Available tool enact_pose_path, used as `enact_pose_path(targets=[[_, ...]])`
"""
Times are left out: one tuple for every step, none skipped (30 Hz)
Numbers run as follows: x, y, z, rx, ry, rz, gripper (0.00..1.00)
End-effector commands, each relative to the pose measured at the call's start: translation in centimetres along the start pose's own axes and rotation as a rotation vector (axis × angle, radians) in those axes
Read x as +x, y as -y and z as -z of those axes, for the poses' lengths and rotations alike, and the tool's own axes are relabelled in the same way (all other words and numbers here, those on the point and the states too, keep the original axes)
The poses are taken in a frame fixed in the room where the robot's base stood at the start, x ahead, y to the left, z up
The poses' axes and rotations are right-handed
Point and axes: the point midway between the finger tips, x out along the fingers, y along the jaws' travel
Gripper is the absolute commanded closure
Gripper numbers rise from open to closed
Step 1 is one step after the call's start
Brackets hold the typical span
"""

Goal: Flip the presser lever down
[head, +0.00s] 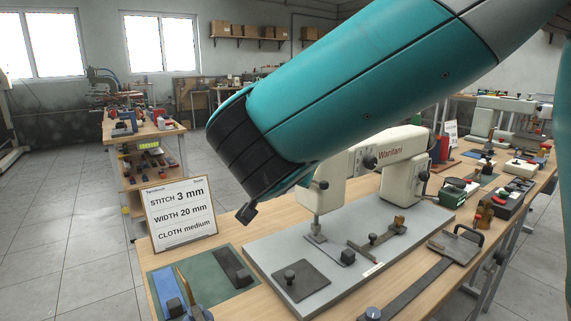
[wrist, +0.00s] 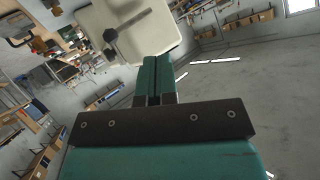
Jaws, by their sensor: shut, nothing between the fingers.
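The cream sewing machine (head: 385,160), marked "Wanfani", stands on a grey plate on the table, with its head end (head: 318,195) partly behind my arm. In the wrist view, the cream machine head (wrist: 95,20) fills the top middle. A thin grey lever (wrist: 132,22) with a dark knob (wrist: 110,36) lies across its face; it looks like the presser lever. My gripper (wrist: 157,62) is shut and empty, its teal fingers pointing at the head's lower edge beside the lever. I cannot tell whether they touch it.
A sign (head: 181,214) stands at the left above a green mat (head: 240,256). Boxes and tools crowd the table's right side. Open floor lies left.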

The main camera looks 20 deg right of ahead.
Motion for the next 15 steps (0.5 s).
enact_pose_path(targets=[[-1.2, 0.2, -0.2, -0.001, 0.002, 0.007, 1.00], [-1.8, 0.2, -0.2, -0.001, 0.001, 0.007, 1.00], [-2.5, 0.1, -0.2, -0.001, 0.002, 0.006, 1.00], [-2.9, 0.1, -0.2, -0.001, 0.002, 0.007, 1.00], [-3.4, 0.1, -0.2, -0.001, 0.001, 0.006, 1.00], [-3.9, 0.1, -0.2, -0.001, 0.002, 0.005, 1.00], [-4.2, 0.1, -0.2, -0.002, 0.001, 0.005, 1.00], [-4.4, 0.1, -0.2, -0.001, 0.000, 0.004, 1.00], [-4.7, 0.1, -0.2, -0.002, 0.001, 0.003, 1.00], [-4.8, 0.1, -0.2, -0.002, 0.001, 0.002, 1.00], [-4.9, 0.0, -0.2, -0.001, 0.001, 0.002, 1.00], [-5.0, 0.0, -0.1, -0.001, 0.001, 0.002, 1.00], [-5.1, 0.0, -0.1, -0.001, 0.001, 0.001, 1.00], [-5.1, 0.0, -0.1, -0.001, 0.000, 0.001, 1.00], [-5.1, 0.0, -0.1, -0.001, 0.000, 0.000, 1.00]])
